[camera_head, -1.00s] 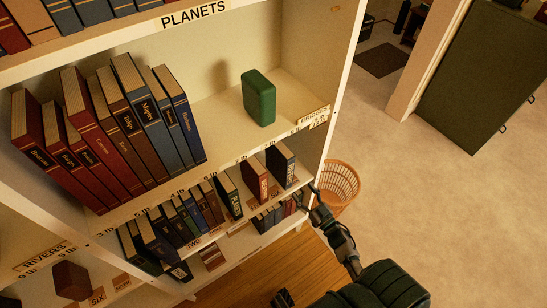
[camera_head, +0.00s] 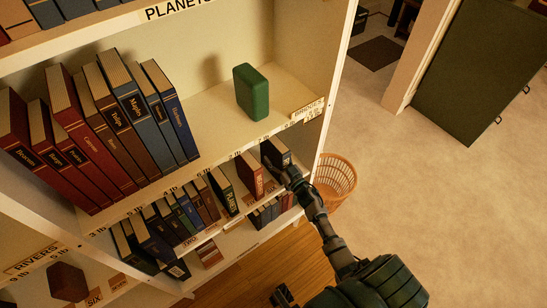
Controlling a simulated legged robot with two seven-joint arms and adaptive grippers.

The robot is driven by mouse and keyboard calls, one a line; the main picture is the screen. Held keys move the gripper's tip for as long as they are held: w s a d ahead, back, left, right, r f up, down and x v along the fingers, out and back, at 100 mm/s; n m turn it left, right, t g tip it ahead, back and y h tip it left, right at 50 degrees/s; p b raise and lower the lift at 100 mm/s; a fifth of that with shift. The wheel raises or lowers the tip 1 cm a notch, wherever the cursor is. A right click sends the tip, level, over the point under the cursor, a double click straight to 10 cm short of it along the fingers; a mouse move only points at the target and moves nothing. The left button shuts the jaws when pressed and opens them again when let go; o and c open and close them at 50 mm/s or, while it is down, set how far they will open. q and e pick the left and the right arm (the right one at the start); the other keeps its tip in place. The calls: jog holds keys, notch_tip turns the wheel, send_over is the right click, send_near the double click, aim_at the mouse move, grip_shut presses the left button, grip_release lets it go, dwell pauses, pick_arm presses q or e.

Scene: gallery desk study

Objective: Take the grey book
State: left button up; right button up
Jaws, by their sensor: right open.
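A dark grey book (camera_head: 275,151) stands at the right end of the middle shelf, beside a red book (camera_head: 250,174). My right gripper (camera_head: 284,176) is in front of the grey book's lower part and hides some of it. The gripper is open; its fingers are small and dark here, and I cannot tell whether they touch the book. A dark mechanical part (camera_head: 283,296) at the bottom edge looks like part of my left gripper, but its jaws cannot be made out.
A green block (camera_head: 251,92) stands on the shelf above, right of leaning red, brown and blue books (camera_head: 105,125). The white bookcase's right side panel (camera_head: 335,75) is close to my right arm. An orange wastebasket (camera_head: 336,180) stands on the floor beside it. Open floor lies to the right.

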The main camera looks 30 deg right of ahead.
jog(key=shift+d, duration=0.2)
jog(key=shift+c, duration=0.5)
jog(key=shift+a, duration=0.15)
grip_shut()
jog(key=shift+w+r, duration=0.1)
jog(key=shift+r, duration=0.05)
